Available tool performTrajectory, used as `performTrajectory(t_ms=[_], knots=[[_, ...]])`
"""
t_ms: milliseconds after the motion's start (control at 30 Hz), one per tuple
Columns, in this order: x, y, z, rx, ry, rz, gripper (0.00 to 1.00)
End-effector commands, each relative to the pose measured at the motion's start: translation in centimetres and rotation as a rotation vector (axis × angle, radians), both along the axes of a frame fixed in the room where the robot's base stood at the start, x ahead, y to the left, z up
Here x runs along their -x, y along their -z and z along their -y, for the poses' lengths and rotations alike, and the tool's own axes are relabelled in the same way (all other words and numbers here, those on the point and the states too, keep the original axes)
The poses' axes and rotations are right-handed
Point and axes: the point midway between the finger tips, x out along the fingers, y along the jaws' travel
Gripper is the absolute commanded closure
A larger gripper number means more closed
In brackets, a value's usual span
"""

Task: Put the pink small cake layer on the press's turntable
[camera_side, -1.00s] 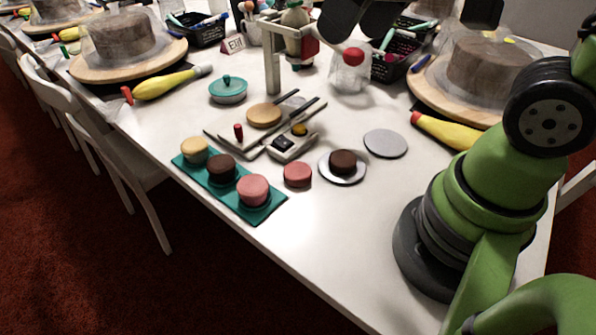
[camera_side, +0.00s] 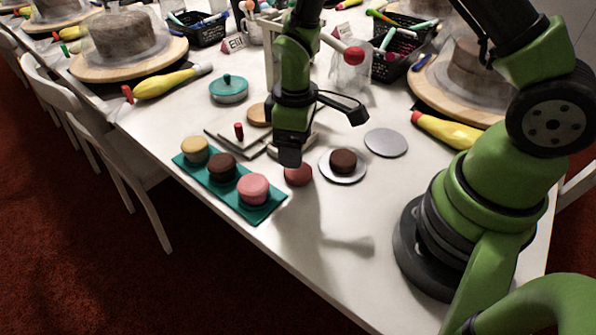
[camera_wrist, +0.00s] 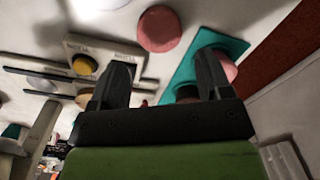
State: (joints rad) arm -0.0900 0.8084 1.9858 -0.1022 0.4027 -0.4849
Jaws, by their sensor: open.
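A pink small cake layer (camera_side: 253,186) sits at the near end of the teal tray (camera_side: 226,204). A darker, reddish-pink layer (camera_side: 299,176) lies on the bare table to its right, partly behind my gripper (camera_side: 289,160). My gripper is open and empty, pointing down above the table near the reddish-pink layer. In the wrist view my gripper (camera_wrist: 160,80) shows its two fingers spread, with the reddish-pink layer (camera_wrist: 159,28) beyond them and the pink layer (camera_wrist: 229,68) partly behind the right finger. The press (camera_side: 268,60) has a tan round disc (camera_side: 257,114) at its foot, partly hidden by my arm.
Yellow (camera_side: 195,149) and brown (camera_side: 221,166) layers share the tray. Another brown layer (camera_side: 343,160) is on a round grey plate (camera_side: 327,172). An empty grey disc (camera_side: 386,142) lies to the right. The table's front is clear.

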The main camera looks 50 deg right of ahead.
Motion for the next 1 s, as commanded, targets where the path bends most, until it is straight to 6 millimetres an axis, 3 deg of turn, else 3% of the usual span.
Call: performTrajectory(t_ms=[500, 800, 933, 1000], knots=[[0.5, 5.9, 0.2, 0.0, 0.003, -0.002, 0.28], [0.4, 6.2, 0.2, 0.0, 0.003, 0.001, 0.28], [0.4, 6.2, 0.2, 0.0, 0.003, 0.001, 0.58], [0.4, 6.2, 0.2, 0.0, 0.003, 0.001, 0.64]])
